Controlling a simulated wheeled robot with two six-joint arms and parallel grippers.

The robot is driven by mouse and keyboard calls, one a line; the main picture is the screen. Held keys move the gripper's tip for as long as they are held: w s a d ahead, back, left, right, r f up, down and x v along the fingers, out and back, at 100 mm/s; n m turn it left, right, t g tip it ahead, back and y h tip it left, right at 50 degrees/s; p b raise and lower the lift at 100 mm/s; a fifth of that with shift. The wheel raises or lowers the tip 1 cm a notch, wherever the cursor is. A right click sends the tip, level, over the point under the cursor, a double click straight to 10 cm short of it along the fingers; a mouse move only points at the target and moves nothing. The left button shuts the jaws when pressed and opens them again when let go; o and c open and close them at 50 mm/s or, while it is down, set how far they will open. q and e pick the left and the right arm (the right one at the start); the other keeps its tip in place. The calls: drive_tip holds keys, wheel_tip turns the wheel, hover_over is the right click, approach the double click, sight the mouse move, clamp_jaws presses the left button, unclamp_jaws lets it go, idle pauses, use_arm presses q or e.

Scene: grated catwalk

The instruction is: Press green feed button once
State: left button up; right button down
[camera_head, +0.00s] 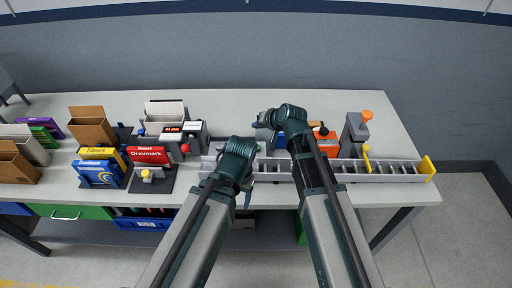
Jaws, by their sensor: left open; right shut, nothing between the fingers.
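I cannot make out a green feed button; my arms cover part of the bench's middle. My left gripper (247,190) is at the front of the bench, beside the long grey slotted rail (385,171), and is open and empty. My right gripper (259,123) is farther back, over the bench behind the rail, and is shut with nothing in it. A grey device with red displays (172,130) stands left of my grippers. An orange-and-grey device (327,142) stands just right of my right arm.
A grey post with an orange knob (357,128) stands at the right. A dark plate with a yellow knob (147,174), a red Dravmark box (148,156), a yellow box (98,132) and cardboard boxes (88,118) fill the left. The bench's back strip (225,101) is clear.

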sight(258, 149)
drive_tip(key=shift+f+b, duration=4.15)
drive_tip(key=shift+f, duration=0.2)
drive_tip(key=shift+f+b, duration=0.4)
